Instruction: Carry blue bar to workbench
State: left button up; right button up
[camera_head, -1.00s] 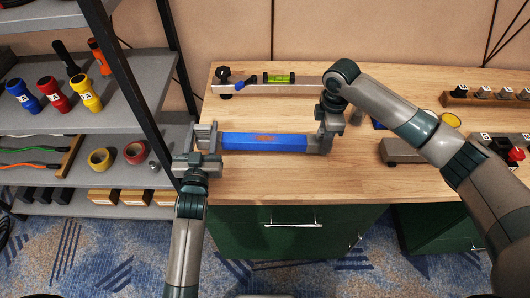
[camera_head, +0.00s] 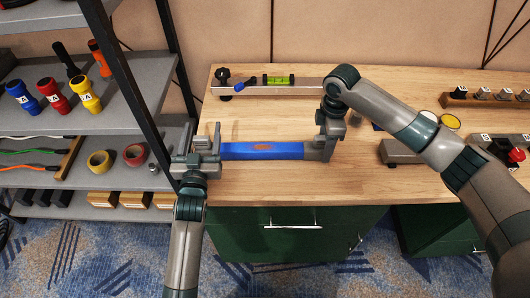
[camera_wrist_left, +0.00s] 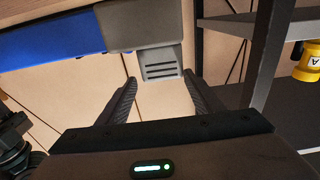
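The blue bar (camera_head: 262,151) lies level along the front of the wooden workbench (camera_head: 290,185), with grey end pieces. Whether it rests fully on the top cannot be told. My left gripper (camera_head: 202,140) is at its left end. In the left wrist view the fingers (camera_wrist_left: 160,88) stand apart on either side of the bar's slotted grey end tab (camera_wrist_left: 160,62), which sits at the fingertips; the blue part (camera_wrist_left: 50,35) shows beyond. My right gripper (camera_head: 331,128) is above the bar's right end piece (camera_head: 316,150); its fingers are partly hidden.
A bar with a green level (camera_head: 279,80) lies at the bench's back. A grey block (camera_head: 398,152) and a row of knobs (camera_head: 483,95) are at the right. A shelf rack (camera_head: 125,110) with torches and tape rolls stands close on the left.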

aim_at(205, 145)
pick_arm(q)
jog(key=f, duration=0.4)
jog(key=shift+s+d+g, duration=0.1)
jog(key=shift+s+g, duration=0.3)
pick_arm(e)
jog(key=shift+a+f, duration=0.1)
jog(key=shift+f, duration=0.15)
pick_arm(q)
jog(key=shift+s, duration=0.35)
pick_arm(e)
jog(key=shift+w+f, duration=0.1)
jog(key=shift+w, duration=0.2)
pick_arm(q)
jog(key=shift+s+r, duration=0.25)
jog(key=shift+s, duration=0.4)
pick_arm(e)
jog(key=shift+w+f, duration=0.15)
jog(key=shift+w, duration=0.05)
pick_arm(q)
jog(key=shift+t, duration=0.3)
jog(key=shift+s+r, duration=0.5)
jog(key=shift+s, duration=0.35)
jog(key=shift+s+r, duration=0.45)
jog(key=shift+s, duration=0.4)
jog(key=shift+s+r, duration=0.5)
jog(key=shift+s, duration=0.35)
pick_arm(e)
jog(key=shift+w+a, duration=0.1)
jog(key=shift+a, duration=0.05)
jog(key=shift+r, duration=0.2)
